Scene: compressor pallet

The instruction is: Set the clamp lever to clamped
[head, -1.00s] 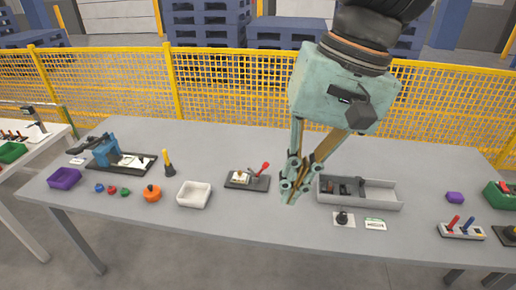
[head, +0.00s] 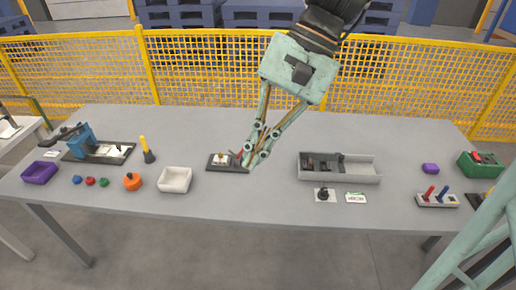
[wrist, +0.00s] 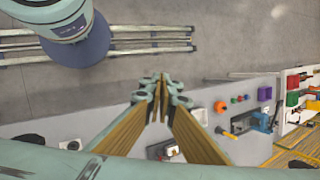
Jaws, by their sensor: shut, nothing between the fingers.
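The clamp fixture (head: 216,168) is a dark plate on the table with a pale block and a red-tipped clamp lever (head: 239,153). The lever slants up to the right, and its lower part is partly hidden by my gripper. My gripper (head: 247,167) is shut and empty, with its fingertips at the right end of the plate, close beside the lever. I cannot tell whether they touch the lever. In the wrist view the fixture (wrist: 162,150) is partly hidden behind my fingers (wrist: 160,82).
A white tray (head: 175,179) and an orange knob (head: 132,182) stand left of the fixture. A grey divided bin (head: 340,179) stands to the right, with a small black knob (head: 324,195) in front of it. The table front between tray and bin is clear.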

